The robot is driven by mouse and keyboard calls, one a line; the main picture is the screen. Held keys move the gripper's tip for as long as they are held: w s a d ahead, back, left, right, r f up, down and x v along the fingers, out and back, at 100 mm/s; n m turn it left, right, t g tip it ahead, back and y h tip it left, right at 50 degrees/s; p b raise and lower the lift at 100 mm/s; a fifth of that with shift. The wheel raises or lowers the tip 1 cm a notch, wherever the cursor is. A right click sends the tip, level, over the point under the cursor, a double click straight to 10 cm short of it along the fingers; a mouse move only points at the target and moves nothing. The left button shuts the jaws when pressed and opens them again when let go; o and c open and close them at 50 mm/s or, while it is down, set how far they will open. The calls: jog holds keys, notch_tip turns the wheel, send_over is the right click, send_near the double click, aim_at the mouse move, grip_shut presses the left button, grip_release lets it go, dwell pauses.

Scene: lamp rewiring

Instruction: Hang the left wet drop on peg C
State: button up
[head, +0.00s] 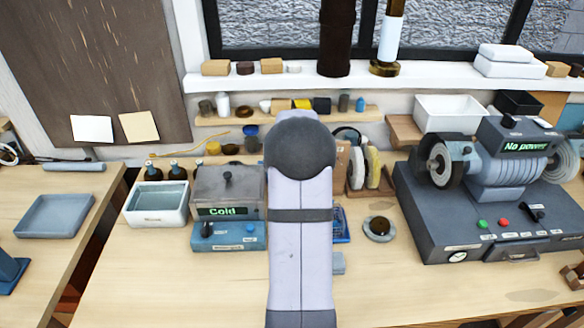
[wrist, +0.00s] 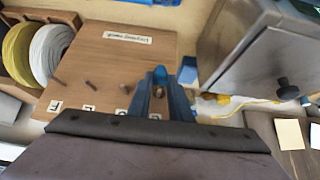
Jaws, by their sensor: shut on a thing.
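The wooden drying board (wrist: 120,62) stands upright in the wrist view, with a label at its top and a row of short pegs above letter tiles. My gripper (wrist: 160,80) is at the board's right part, by the lettered row. Its blue-grey fingers are shut on a small drop, which is mostly hidden between them. I cannot tell whether the drop touches a peg, and peg C is not clearly readable. In the head view my arm hides the gripper and most of the board.
A grey box marked Cold (head: 228,190) stands left of my arm, with a white basin (head: 155,203) beyond it. Buffing wheels (wrist: 50,50) sit beside the board. The grinder (head: 490,175) stands at the right.

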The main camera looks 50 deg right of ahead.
jog(key=shift+w+d+r, duration=0.1)
jog(key=shift+r, duration=0.05)
jog(key=o, duration=0.8)
jog(key=shift+r, duration=0.15)
jog(key=shift+s+r, duration=0.2)
jog(key=shift+s, duration=0.05)
jog(key=s+a+r+p, duration=0.1)
jog(key=s+a+r, duration=0.1)
jog(key=s+a+r+p, duration=0.1)
jog(key=a+r, duration=0.1)
jog(key=shift+s+a+r, duration=0.2)
jog(key=shift+s+r, duration=0.15)
jog(key=shift+s, duration=0.05)
dwell(0.3)
dwell(0.4)
